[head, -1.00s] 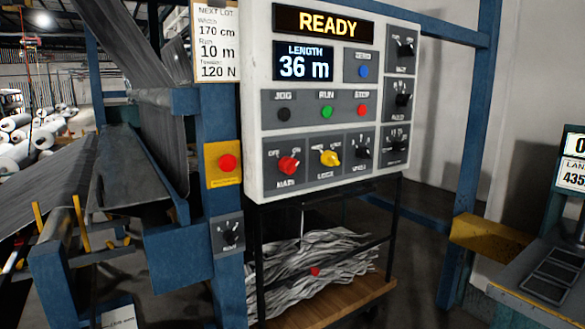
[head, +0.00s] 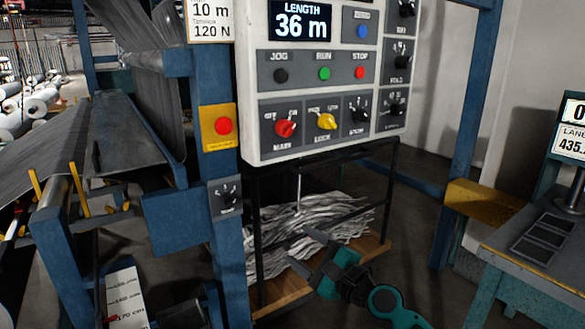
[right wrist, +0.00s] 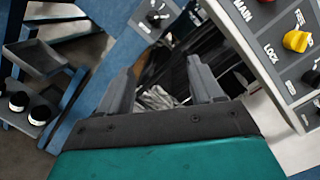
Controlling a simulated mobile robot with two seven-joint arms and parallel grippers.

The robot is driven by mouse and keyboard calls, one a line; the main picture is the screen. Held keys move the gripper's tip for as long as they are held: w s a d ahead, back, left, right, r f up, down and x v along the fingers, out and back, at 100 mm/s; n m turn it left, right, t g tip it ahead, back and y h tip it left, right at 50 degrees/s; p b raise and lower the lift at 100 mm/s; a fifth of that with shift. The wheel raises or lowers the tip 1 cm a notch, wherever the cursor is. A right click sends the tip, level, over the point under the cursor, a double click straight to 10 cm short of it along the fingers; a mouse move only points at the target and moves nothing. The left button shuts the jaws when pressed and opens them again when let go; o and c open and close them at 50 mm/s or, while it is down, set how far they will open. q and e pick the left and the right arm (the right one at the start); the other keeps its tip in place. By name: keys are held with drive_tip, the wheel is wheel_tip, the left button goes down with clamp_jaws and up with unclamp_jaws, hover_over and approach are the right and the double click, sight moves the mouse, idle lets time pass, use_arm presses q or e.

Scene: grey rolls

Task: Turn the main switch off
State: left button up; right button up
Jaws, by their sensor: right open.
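The main switch (head: 285,128) is a red rotary knob at the lower left of the white control panel (head: 250,110), with OFF and ON marked above it. Its handle seems turned toward the right, ON side. My right gripper (head: 307,250) is open and empty, below the panel and apart from the switch. In the right wrist view, the open fingers (right wrist: 163,72) have nothing between them. The main switch (right wrist: 264,2) is cut off at the top edge there, beside the yellow lock knob (right wrist: 296,41). My left gripper is not clearly visible.
The yellow lock knob (head: 326,121) sits right of the main switch. Jog, run and stop buttons are above. A red button on a yellow plate (head: 219,128) is on the blue post at left. A cart with grey strips (head: 335,215) stands below the panel.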

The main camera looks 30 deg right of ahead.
sight(291, 133)
drive_tip(key=w+d+r+m+t+h, duration=0.1)
drive_tip(key=w+d+r+m+t, duration=0.1)
drive_tip(key=d+r+m, duration=0.35)
drive_tip(key=w+d+r+m+t, duration=0.1)
drive_tip(key=d+r+m+t, duration=0.1)
drive_tip(key=r+m, duration=0.55)
drive_tip(key=shift+n, duration=0.7)
drive_tip(key=x, duration=0.4)
drive_tip(key=r+x, duration=0.1)
drive_tip(key=x, duration=0.4)
drive_tip(key=p+x, duration=0.1)
drive_tip(key=x, duration=0.3)
drive_tip(key=shift+a+r, duration=0.2)
drive_tip(key=shift+r, duration=0.1)
drive_tip(key=c, duration=1)
drive_tip(key=shift+c, duration=0.3)
